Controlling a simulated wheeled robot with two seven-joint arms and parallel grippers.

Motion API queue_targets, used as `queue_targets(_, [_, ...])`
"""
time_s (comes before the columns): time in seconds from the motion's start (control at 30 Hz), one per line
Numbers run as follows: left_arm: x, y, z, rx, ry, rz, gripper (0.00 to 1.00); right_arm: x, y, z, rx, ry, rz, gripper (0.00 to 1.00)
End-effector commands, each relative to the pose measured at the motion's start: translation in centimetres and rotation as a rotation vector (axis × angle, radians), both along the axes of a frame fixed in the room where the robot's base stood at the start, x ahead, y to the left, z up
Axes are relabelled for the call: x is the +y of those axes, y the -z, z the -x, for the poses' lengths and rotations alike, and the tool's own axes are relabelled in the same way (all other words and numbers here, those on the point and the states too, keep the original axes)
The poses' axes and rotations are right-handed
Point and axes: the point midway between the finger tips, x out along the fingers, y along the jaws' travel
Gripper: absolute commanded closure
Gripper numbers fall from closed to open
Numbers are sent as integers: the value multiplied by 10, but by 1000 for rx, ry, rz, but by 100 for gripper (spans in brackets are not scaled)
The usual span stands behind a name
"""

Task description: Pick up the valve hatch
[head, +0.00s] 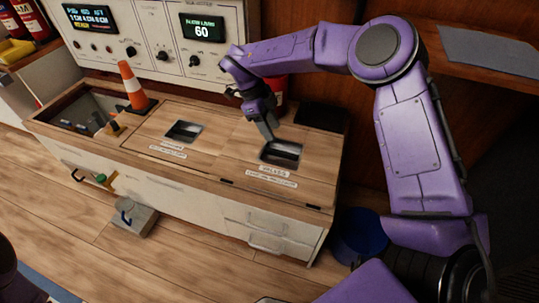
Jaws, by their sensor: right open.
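Two wooden hatches lie in the top of a low cabinet. The right hatch (238,135) has a dark recessed handle (281,153) and a white label (272,175) that seems to read "valves", though the print is too small to be sure. My right gripper (266,131) points down just over the far left edge of that recess. It is open and holds nothing. I cannot tell whether its fingertips touch the hatch. The left hatch (148,122) has a similar recess and an unreadable label. Both hatches lie flat and closed. My left gripper is not in view.
A control panel (160,40) rises behind. A blue bucket (360,236) stands right of the cabinet. A grey box (130,217) is on the floor in front.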

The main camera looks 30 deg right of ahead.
Motion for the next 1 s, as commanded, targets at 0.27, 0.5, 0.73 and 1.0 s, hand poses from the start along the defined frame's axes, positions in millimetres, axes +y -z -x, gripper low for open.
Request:
queue_targets(0.27, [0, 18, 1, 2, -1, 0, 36, -13, 44, 14, 5, 10, -10, 55])
queue_targets(0.5, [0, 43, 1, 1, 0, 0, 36, -18, 86, 22, 6, 6, -7, 55])
queue_targets(0.73, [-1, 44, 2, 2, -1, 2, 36, -22, 97, 27, 6, 6, -7, 55])
queue_targets(1.0, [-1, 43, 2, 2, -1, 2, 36, -22, 96, 27, 6, 5, -7, 55])
